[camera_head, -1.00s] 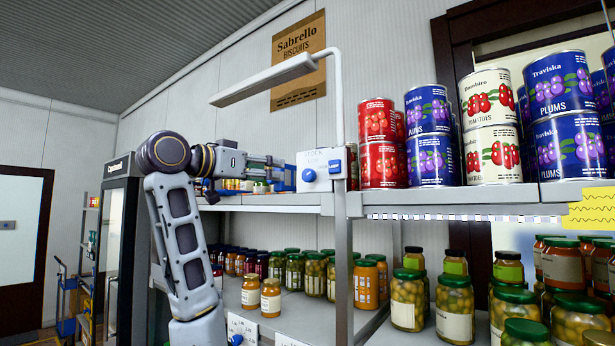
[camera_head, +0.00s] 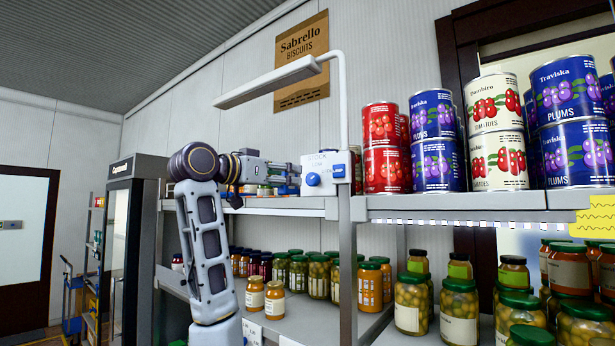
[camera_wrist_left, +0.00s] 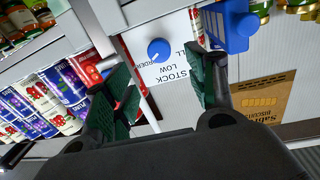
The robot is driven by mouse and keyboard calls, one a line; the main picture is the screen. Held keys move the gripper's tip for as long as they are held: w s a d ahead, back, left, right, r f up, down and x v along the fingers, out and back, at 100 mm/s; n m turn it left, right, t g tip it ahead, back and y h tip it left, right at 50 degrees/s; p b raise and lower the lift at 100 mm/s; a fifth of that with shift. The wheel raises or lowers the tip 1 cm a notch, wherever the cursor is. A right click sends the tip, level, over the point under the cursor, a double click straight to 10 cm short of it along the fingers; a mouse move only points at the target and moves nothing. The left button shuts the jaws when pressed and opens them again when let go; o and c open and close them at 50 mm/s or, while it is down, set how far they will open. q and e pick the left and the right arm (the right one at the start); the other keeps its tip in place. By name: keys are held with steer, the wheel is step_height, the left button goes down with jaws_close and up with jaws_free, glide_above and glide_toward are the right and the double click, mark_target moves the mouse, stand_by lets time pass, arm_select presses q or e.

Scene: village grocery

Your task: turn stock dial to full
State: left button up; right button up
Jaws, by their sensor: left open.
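The stock dial is a round blue knob (camera_head: 313,179) on a white box at the shelf's front edge, beside a post. In the left wrist view the knob (camera_wrist_left: 159,50) sits upside down above printed words including STOCK, LOW and ORDER. Its pale mark seems to face ORDER, but it is small. My left gripper (camera_head: 291,180) is just left of the dial box in the head view. In the left wrist view its green-padded fingers (camera_wrist_left: 160,88) are open and spread on either side of the knob, apart from it. My right gripper is not in view.
Red cans (camera_head: 382,150) and several blue and cream cans stand on the top shelf right of the dial. A blue part (camera_head: 356,170) is beside the box. A lamp arm (camera_head: 270,82) hangs above. Jars (camera_head: 440,300) fill the lower shelf.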

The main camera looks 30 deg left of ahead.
mark_target(310, 179)
arm_select(q)
steer(key=w+p, duration=0.1)
steer(key=w, duration=0.2)
steer(key=w+d+p, duration=0.1)
steer(key=w, duration=0.4)
steer(key=shift+w+d+p, duration=0.3)
steer(key=shift+w+p, duration=0.1)
steer(key=shift+c, duration=0.4)
steer(key=c, duration=1)
